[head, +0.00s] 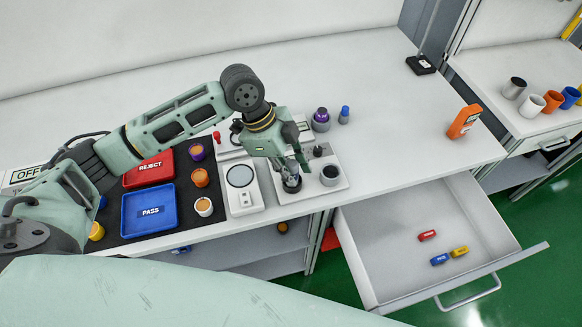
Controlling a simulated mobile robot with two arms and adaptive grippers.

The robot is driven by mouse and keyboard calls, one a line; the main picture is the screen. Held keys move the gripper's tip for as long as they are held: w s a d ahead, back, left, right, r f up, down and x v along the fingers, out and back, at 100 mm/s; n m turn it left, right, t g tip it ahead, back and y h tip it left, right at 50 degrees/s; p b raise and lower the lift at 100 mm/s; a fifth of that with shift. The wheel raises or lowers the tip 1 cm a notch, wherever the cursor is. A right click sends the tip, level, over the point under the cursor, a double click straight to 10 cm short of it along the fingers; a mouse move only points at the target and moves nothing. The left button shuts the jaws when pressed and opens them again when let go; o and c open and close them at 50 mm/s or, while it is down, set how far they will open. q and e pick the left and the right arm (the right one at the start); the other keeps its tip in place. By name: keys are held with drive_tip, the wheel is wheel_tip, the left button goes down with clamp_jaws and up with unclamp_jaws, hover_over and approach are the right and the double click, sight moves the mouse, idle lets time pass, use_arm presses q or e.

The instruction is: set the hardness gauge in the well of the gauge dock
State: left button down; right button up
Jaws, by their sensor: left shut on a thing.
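My left gripper (290,165) reaches down over the white gauge dock (300,196) on the bench. It is shut on a small grey and dark thing, which I take to be the hardness gauge (291,181). The fingers hide much of the gauge. Its lower end is at a dark round fitting at the dock's front left; I cannot tell whether it is inside the well or just above it. My right gripper is not in view.
A white device with a round plate (240,177) stands left of the dock. Red REJECT (149,169) and blue PASS (148,209) trays lie further left, beside several small pots. Purple-topped and blue items stand behind. An open drawer (385,250) juts out at front right.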

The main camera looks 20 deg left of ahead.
use_arm(q)
drive_tip(key=c, duration=2)
unclamp_jaws()
drive_tip(key=shift+f, duration=0.15)
drive_tip(key=o, duration=0.5)
drive_tip(key=b+v, duration=0.1)
drive_tip(key=v, duration=1.1)
